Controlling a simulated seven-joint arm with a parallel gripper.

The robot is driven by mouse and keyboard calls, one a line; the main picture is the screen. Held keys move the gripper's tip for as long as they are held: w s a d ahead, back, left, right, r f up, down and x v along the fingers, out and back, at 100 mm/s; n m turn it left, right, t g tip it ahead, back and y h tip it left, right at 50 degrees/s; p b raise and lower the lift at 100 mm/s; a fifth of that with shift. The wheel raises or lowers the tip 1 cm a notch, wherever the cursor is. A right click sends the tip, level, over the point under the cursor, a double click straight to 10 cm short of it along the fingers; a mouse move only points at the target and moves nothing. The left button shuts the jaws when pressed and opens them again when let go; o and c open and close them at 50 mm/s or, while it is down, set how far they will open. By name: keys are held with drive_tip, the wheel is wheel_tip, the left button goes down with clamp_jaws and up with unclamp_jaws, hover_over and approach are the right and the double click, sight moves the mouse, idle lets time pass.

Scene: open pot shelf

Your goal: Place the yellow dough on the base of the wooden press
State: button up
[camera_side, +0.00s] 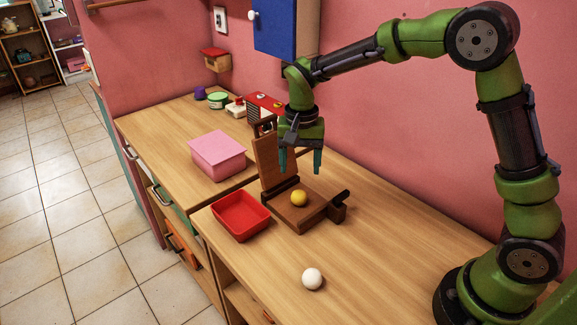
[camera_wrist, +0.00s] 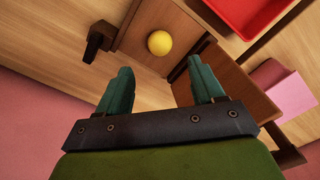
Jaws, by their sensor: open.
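The yellow dough (camera_side: 299,198) is a small ball resting on the flat base (camera_side: 309,213) of the wooden press. The press lid (camera_side: 270,160) stands raised at the back left of the base, and a dark handle (camera_side: 340,201) sticks out at the right. My gripper (camera_side: 300,172) is open and empty above the base, its teal fingers pointing down and apart from the dough. In the wrist view the dough (camera_wrist: 159,42) lies on the base beyond the fingertips of my gripper (camera_wrist: 162,78), touching neither finger.
A red tray (camera_side: 240,215) stands left of the press. A white ball (camera_side: 312,278) lies on the counter in front. A pink box (camera_side: 217,155) and a red box with small items (camera_side: 264,104) stand farther back. The counter right of the press is clear.

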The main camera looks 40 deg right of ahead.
drive_tip(key=s+d+r+n+t+y, duration=0.1)
drive_tip(key=s+d+r+n+t, duration=0.15)
drive_tip(key=s+r, duration=0.85)
drive_tip(key=s+n+t, duration=0.1)
drive_tip(key=s+t, duration=0.1)
drive_tip(key=s, duration=0.3)
drive_tip(key=s+r+n+t+y, duration=0.1)
drive_tip(key=s+t, duration=0.1)
drive_tip(key=s, duration=0.3)
drive_tip(key=shift+a+r+t, duration=0.15)
drive_tip(key=shift+r+t, duration=0.1)
drive_tip(key=shift+t, duration=0.1)
